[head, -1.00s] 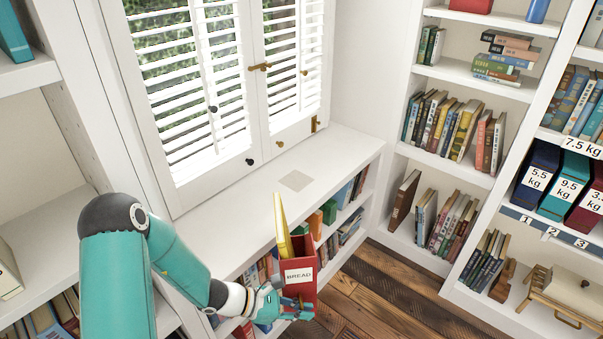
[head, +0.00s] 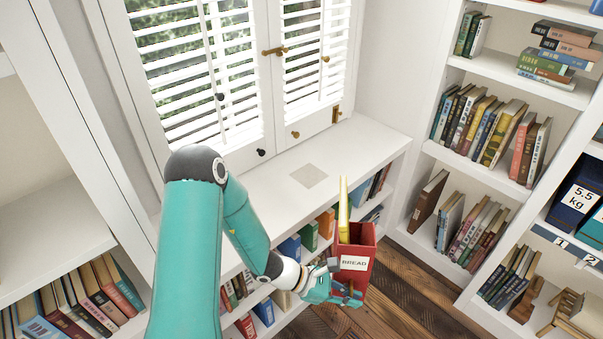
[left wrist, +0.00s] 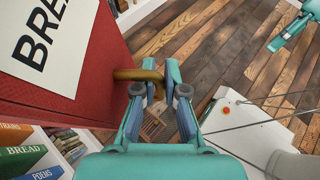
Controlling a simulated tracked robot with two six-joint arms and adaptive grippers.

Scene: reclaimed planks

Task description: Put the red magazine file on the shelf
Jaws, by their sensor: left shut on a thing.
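The red magazine file (head: 368,241), labelled BREAD, is upright with a yellow book (head: 343,208) sticking out of its top. My left gripper (head: 345,290) is at its lower front and holds it up in front of the low white shelf (head: 262,174) under the window. In the left wrist view, the file's red side (left wrist: 85,75) fills the upper left. There the gripper (left wrist: 158,88) is shut on the file's brass pull (left wrist: 128,74). A grey square (head: 309,176) marks the bare shelf top.
Coloured files and books fill the low shelf's compartments. A tall bookcase (head: 432,165) stands at the right, with weight-labelled boxes (head: 577,197). Another bookcase (head: 50,225) is at the left. Shutters (head: 225,75) stand behind the low shelf. The top around the square is clear.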

